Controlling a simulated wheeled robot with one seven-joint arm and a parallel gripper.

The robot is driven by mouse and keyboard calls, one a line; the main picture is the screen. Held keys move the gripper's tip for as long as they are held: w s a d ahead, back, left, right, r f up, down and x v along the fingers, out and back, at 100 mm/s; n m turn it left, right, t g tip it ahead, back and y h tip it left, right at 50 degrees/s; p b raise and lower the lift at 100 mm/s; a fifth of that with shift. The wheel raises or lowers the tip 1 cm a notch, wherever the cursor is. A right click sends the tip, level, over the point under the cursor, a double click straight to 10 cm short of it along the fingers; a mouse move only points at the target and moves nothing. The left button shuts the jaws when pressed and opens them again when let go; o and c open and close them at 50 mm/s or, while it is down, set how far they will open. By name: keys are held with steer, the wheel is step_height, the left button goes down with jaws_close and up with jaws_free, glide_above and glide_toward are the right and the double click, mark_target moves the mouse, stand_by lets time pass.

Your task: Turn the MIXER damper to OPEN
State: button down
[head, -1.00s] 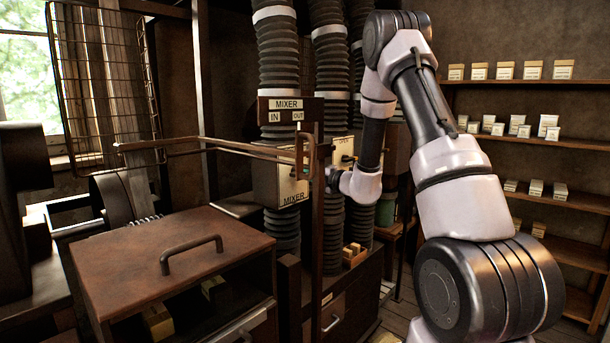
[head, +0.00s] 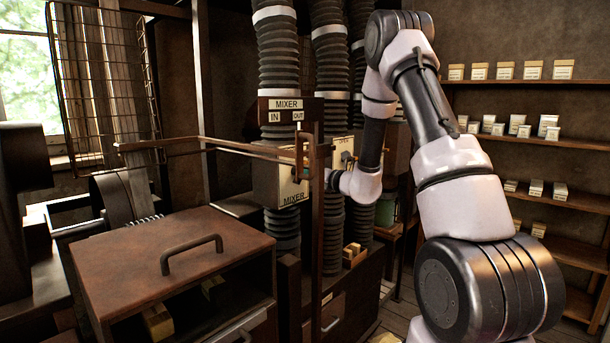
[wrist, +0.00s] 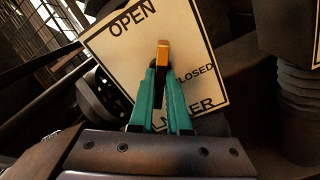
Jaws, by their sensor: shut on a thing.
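The MIXER damper plate (head: 292,190) is a cream panel on a box on the middle-left duct. It fills much of the wrist view (wrist: 110,55), tilted, with OPEN at upper left, CLOSED at right and MIXER at the bottom. The brass damper lever (wrist: 163,52) points up in the wrist view, between the words OPEN and CLOSED. My gripper (wrist: 162,72) has its green fingers shut on the lever, one on each side. The fingers partly cover the word MIXER. In the head view a dark post and rail hide much of the grip.
A brown rail (head: 210,143) and upright post (head: 318,230) stand in front of the damper, close to my wrist. A wooden cabinet with a handle (head: 192,252) is at front left. Another labelled box (head: 343,150) is just behind my wrist.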

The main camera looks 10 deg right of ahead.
steer(key=n, duration=0.6)
steer(key=shift+f+n, duration=0.1)
steer(key=shift+n, duration=0.3)
stand_by(0.4)
steer(key=c, duration=0.9)
jaws_free()
steer(key=v, duration=1.1)
steer(key=shift+w, duration=0.1)
